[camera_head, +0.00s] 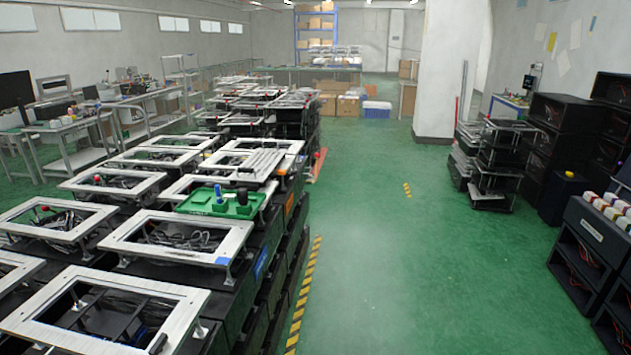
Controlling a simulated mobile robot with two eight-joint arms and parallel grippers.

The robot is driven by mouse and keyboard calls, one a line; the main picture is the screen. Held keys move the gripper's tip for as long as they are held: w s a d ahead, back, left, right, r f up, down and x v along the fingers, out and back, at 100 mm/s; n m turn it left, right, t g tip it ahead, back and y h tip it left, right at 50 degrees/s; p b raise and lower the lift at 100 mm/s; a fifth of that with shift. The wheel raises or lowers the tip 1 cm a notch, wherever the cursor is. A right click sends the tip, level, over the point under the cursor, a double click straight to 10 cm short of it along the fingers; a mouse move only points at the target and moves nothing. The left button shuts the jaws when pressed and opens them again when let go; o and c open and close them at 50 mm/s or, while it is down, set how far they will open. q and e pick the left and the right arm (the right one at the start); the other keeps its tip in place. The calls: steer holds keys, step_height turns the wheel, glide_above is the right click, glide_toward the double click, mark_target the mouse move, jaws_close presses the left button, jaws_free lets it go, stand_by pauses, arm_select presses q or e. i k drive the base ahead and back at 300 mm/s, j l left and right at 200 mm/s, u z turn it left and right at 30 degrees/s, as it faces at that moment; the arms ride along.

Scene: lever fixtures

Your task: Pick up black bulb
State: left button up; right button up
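I cannot pick out a black bulb in the head view; the small items are too far off to tell. A green board (209,207) lies on the racks at left centre. A row of small white, red and yellow items (609,208) sits on a black cabinet at the right edge. Neither of my grippers shows in this view.
Several frame-topped black racks (170,236) fill the left. Yellow-black floor tape (302,290) runs beside them. A clear green floor (400,260) lies in the middle. Black cabinets (592,240) and stacked shelves (498,160) line the right. A white pillar (444,80) stands behind.

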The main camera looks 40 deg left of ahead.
mark_target(243, 197)
steer(key=i+u, duration=0.3)
steer(key=u, duration=0.2)
steer(key=i+u, duration=0.3)
steer(key=u, duration=0.15)
steer(key=i+l+u, duration=0.2)
steer(key=u, duration=0.3)
steer(key=i+l+u, duration=0.2)
steer(key=u, duration=0.2)
steer(key=i+l+u, duration=0.6)
steer(key=u, duration=0.25)
steer(key=i+l+u, duration=0.15)
steer(key=l+u, duration=0.25)
steer(key=i+l+u, duration=0.1)
steer(key=l+u, duration=0.65)
steer(key=l, duration=0.2)
steer(key=l+u, duration=0.3)
steer(key=l, duration=0.3)
